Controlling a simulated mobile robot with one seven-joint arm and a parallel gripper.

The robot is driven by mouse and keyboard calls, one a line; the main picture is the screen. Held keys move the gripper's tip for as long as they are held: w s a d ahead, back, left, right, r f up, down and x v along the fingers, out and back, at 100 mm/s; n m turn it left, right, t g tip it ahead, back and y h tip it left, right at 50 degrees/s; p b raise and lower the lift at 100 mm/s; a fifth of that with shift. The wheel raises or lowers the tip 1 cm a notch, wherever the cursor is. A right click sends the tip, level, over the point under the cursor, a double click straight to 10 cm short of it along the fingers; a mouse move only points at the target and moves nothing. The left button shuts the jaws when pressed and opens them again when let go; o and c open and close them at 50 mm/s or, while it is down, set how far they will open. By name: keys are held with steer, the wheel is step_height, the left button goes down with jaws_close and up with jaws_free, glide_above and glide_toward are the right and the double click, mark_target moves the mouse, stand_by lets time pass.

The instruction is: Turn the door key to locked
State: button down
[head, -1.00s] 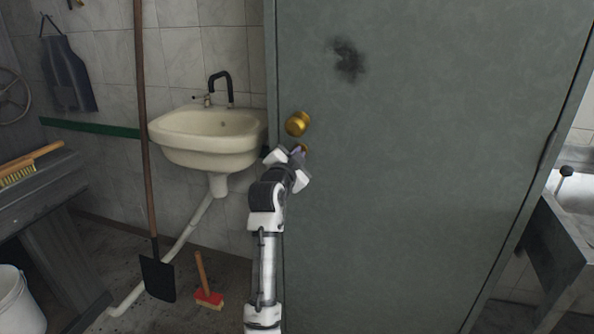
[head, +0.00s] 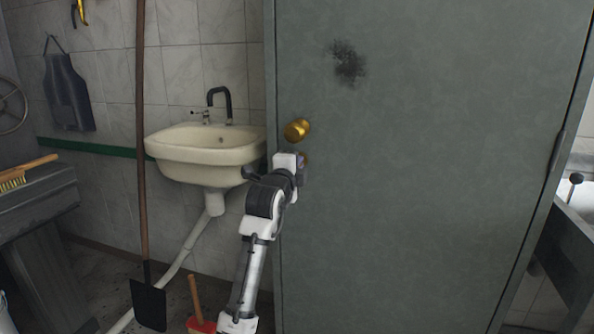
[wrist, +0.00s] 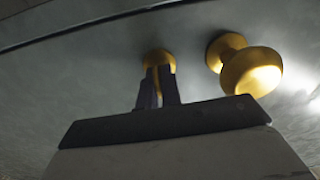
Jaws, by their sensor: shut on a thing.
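The grey-green door (head: 420,200) fills the middle and right of the head view. A round brass knob (head: 297,130) sits near its left edge and also shows in the wrist view (wrist: 250,70). Beside the knob in the wrist view is a smaller brass piece, the key at its lock (wrist: 158,58). My gripper (wrist: 157,85) has both dark fingers shut on the key, close to the door face. In the head view my gripper (head: 299,170) is just below the knob and hides most of the key. The key's exact angle cannot be told.
A cream sink (head: 208,150) with a black tap stands left of the door. A long-handled shovel (head: 148,300) and a red brush (head: 201,324) are at lower left. A grey bench (head: 35,200) is at far left. The door face to the right is clear.

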steer(key=shift+m, duration=0.3)
stand_by(0.4)
steer(key=c, duration=1.6)
jaws_free()
steer(key=b+v, duration=0.1)
steer(key=v, duration=1.2)
steer(key=shift+s+a, duration=0.1)
steer(key=shift+s, duration=0.25)
